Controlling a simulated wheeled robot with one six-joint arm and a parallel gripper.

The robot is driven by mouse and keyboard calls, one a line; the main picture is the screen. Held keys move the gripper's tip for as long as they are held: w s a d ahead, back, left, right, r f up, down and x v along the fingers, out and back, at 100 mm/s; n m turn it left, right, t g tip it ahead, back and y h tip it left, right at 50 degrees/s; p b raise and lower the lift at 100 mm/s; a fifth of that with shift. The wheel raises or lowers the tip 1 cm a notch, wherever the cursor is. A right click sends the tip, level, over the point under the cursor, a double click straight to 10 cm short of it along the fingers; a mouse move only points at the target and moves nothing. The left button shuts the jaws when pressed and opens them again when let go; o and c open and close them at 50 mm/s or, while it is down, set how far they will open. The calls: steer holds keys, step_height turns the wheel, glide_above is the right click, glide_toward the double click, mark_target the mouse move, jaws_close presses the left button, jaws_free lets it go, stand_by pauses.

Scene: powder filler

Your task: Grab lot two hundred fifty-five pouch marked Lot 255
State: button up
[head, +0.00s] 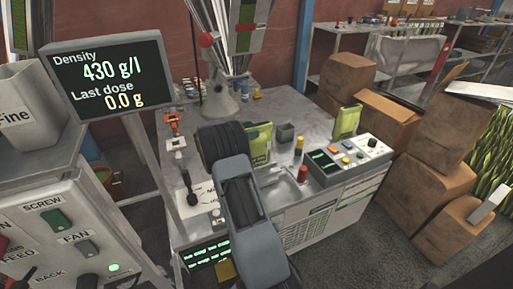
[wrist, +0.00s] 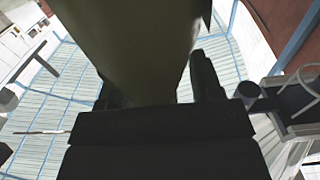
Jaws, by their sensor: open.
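A yellow-green pouch (head: 259,143) stands on the grey bench in the head view, just right of my dark wrist, which hides its left part. A second yellow-green pouch (head: 347,122) stands further right, behind the control box. No lot number is readable on either. In the wrist view my gripper (wrist: 152,88) is open, with one dark finger on each side. A large dark olive surface (wrist: 130,45), probably the near pouch in shade, fills the space between and beyond the fingers. I cannot tell whether they touch it. In the head view the fingertips are hidden behind my wrist.
A control box (head: 345,158) with coloured buttons sits on the bench's right side. A filler cone (head: 220,100) stands behind. Cardboard boxes (head: 440,150) are stacked right. A display (head: 108,75) stands left.

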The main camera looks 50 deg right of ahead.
steer(key=shift+c, duration=0.4)
jaws_close()
steer(key=shift+r, duration=0.1)
